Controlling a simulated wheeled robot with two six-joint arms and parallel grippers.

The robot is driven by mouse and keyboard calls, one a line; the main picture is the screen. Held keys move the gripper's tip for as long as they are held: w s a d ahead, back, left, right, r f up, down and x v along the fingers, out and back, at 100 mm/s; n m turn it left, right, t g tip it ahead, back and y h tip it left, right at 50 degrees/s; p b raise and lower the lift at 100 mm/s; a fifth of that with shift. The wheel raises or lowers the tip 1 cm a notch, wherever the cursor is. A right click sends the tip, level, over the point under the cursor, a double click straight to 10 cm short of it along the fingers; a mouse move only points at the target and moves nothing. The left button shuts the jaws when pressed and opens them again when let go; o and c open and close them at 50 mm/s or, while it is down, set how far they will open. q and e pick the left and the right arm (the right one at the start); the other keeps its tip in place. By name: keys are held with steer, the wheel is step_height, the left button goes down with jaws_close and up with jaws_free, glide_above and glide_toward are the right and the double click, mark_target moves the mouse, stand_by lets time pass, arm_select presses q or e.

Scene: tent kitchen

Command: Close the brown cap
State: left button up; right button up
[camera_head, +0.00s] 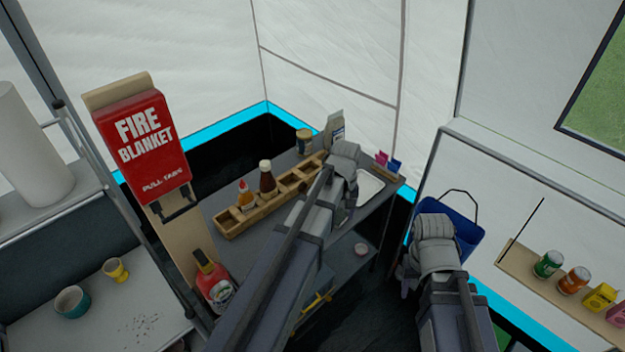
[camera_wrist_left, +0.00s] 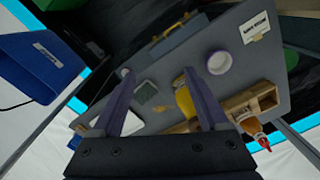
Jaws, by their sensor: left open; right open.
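I cannot make out for certain which item carries the brown cap. A jar with a brownish lid (camera_head: 304,141) stands at the back of the grey counter. The orange-tipped bottle also shows in the left wrist view (camera_wrist_left: 255,132). My left gripper (camera_head: 346,172) is over the counter, right of the rack; in its wrist view its fingers (camera_wrist_left: 159,75) are spread and empty. My right gripper (camera_head: 435,242) is in front of a blue bucket, its fingers mostly hidden.
The blue bucket (camera_head: 460,228) is right of the counter. A white tray (camera_head: 369,186) lies at the counter's right end. A fire extinguisher (camera_head: 214,282) and a red fire-blanket box (camera_head: 142,145) are at left. A wooden shelf (camera_head: 535,280) with several cans is at right.

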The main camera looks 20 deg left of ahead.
mark_target(302, 183)
step_height(302, 183, up, 8)
steer(key=p, duration=0.6)
arm_select(q)
steer(key=w+a+r+n, duration=0.2)
steer(key=a, duration=0.3)
steer(key=w+a+r+n, duration=0.2)
steer(key=a+r, duration=0.1)
steer(key=a, duration=0.2)
steer(key=w+a+r+n, duration=0.2)
steer(key=w+a+r, duration=0.1)
steer(key=a, duration=0.2)
steer(key=shift+w, duration=0.1)
step_height(302, 183, down, 8)
steer(key=b, duration=0.8)
steer(key=shift+d, duration=0.1)
arm_select(e)
step_height(302, 183, down, 8)
arm_select(q)
steer(key=shift+c, duration=0.4)
arm_select(e)
steer(key=shift+r, duration=0.1)
arm_select(q)
jaws_close()
